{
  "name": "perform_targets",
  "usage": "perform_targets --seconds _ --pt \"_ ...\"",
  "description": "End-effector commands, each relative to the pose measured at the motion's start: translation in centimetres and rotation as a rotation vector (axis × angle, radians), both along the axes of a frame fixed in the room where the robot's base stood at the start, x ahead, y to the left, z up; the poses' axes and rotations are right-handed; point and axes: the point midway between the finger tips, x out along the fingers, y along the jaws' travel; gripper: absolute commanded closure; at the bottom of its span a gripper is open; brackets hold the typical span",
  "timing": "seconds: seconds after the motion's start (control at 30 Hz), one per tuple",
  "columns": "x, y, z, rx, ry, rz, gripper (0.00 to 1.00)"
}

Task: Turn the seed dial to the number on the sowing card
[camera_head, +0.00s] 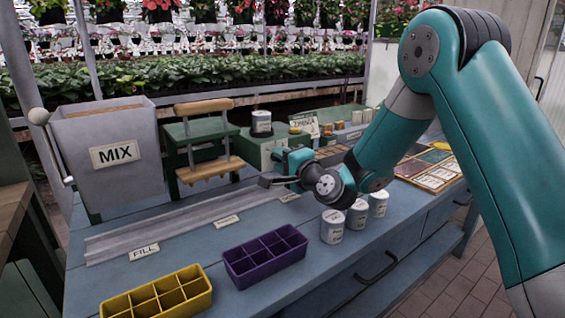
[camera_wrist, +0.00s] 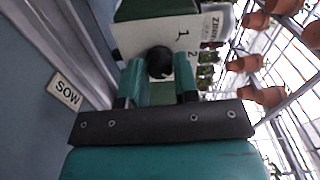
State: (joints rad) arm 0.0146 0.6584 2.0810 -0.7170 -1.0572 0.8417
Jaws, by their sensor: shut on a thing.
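The seed dial's dark round knob (camera_wrist: 159,62) sits on a white plate (camera_wrist: 132,38) marked with a 1 and a 2 in the wrist view. My gripper (camera_wrist: 160,75) is shut on the knob, with one teal finger on either side. In the head view my gripper (camera_head: 285,166) is at the front of the green seeder box (camera_head: 258,151), hiding the dial. The sowing card (camera_head: 303,123) reads ZINNIA and stands behind my gripper; its number is too small to read.
A SOW label (camera_wrist: 67,93) lies on the blue bench (camera_head: 190,262). Several white cans (camera_head: 332,227) stand in front of my arm. A purple tray (camera_head: 265,255), a yellow tray (camera_head: 157,297) and the MIX hopper (camera_head: 112,154) are to the left.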

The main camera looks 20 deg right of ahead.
Motion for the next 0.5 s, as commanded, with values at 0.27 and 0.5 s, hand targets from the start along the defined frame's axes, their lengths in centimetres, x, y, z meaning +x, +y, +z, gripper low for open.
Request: perform_targets --seconds 0.27,0.5 --pt "-0.02 0.01 -0.4 -0.199 -0.066 0.0 0.95" --pt "-0.04 0.04 -0.47 -0.417 -0.138 0.0 0.95"
